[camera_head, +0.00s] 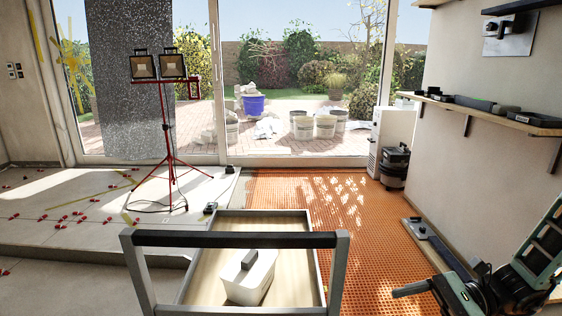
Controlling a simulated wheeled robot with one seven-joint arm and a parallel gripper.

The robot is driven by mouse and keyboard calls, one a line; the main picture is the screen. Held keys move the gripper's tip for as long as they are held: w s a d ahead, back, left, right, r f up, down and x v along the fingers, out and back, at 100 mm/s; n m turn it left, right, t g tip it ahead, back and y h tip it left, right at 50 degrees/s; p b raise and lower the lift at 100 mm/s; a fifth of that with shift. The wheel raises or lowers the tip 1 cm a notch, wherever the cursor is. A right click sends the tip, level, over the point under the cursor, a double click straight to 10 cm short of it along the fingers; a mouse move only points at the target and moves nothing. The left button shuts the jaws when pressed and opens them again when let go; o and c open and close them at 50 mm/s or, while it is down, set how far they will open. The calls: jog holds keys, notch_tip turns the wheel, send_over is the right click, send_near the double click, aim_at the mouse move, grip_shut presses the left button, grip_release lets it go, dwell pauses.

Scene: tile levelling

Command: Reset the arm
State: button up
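A teal and black jointed piece (540,245), which looks like part of my arm, enters at the lower right edge. It slants down to a dark rounded part with a short bar pointing left, over the orange matting. I cannot make out two gripper fingers on it, and its lower end is cut off by the frame. I see nothing held.
A cart with a black handle bar (235,240) stands in front, its tray carrying a white tub (250,278) with a grey block on it. Orange matting (330,205) is mostly clear. A red work-light stand (170,130), a vacuum (395,166) and a wall shelf (490,112) surround it.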

jog(key=s+a+r+n+h, duration=0.55)
jog(key=s+n+h, duration=0.25)
jog(key=n, duration=0.4)
jog(key=s+a+r+n+h, duration=0.5)
jog(key=s+a+n+h, duration=0.15)
jog(key=s+n, duration=0.35)
notch_tip(320, 180, up, 21)
jog(key=w+n+p, duration=0.1)
jog(key=p, duration=1.9)
jog(key=shift+w+d+f+t+h+p, duration=0.2)
jog(key=shift+d+t+h+p, duration=0.1)
jog(key=shift+d+h, duration=0.1)
